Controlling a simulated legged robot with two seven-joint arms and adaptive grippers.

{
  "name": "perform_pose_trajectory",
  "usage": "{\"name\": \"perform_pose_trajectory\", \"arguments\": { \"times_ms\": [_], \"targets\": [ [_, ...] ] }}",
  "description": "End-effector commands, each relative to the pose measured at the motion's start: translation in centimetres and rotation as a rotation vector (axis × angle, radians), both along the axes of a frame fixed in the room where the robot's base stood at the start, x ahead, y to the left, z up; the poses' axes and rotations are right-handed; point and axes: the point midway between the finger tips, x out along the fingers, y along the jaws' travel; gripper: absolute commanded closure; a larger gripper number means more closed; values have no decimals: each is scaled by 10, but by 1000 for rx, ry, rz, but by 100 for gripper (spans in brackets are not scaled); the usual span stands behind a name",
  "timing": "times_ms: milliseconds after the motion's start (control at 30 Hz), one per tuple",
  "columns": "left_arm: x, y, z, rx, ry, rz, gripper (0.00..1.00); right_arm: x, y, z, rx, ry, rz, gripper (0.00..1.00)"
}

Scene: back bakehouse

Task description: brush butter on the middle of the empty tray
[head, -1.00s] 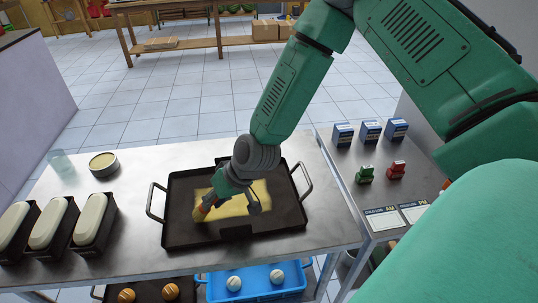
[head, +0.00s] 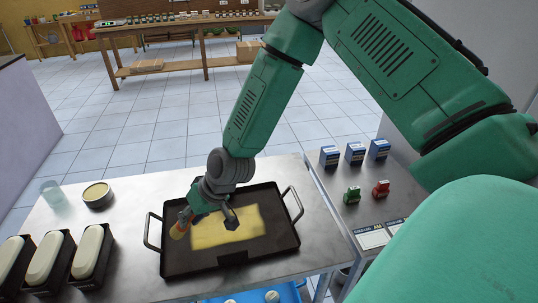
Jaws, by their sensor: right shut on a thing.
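The empty tray (head: 275,255) is dark with two side handles and lies on the steel table. A pale yellow patch of butter (head: 228,232) covers its middle. My right gripper (head: 188,216) is low over the left part of the tray, shut on a brush (head: 179,231) with an orange-tan end pointing down at the patch's left edge. Whether the bristles touch the tray I cannot tell. A round tin with pale yellow contents (head: 97,194) stands at the table's back left. My left gripper is not in view.
Several dark tins with pale dough (head: 87,254) stand left of the tray. A clear cup (head: 52,192) is behind them. Blue boxes (head: 355,153), a green item (head: 352,195) and a red item (head: 381,189) sit on the right counter. A blue crate (head: 290,292) is below the front edge.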

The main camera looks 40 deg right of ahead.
Motion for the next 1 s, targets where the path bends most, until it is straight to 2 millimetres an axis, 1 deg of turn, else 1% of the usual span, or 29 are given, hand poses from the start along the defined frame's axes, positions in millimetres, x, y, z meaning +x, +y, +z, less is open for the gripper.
{"name": "perform_pose_trajectory", "arguments": {
  "times_ms": [33,200,500,1000],
  "targets": [
    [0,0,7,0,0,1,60,1,1,9,-1,-2,1,100],
    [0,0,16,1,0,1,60,2,0,20,2,-1,0,100],
    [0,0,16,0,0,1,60,3,-2,20,5,0,-1,100],
    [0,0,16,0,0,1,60,3,2,21,1,0,0,100]
  ]
}}
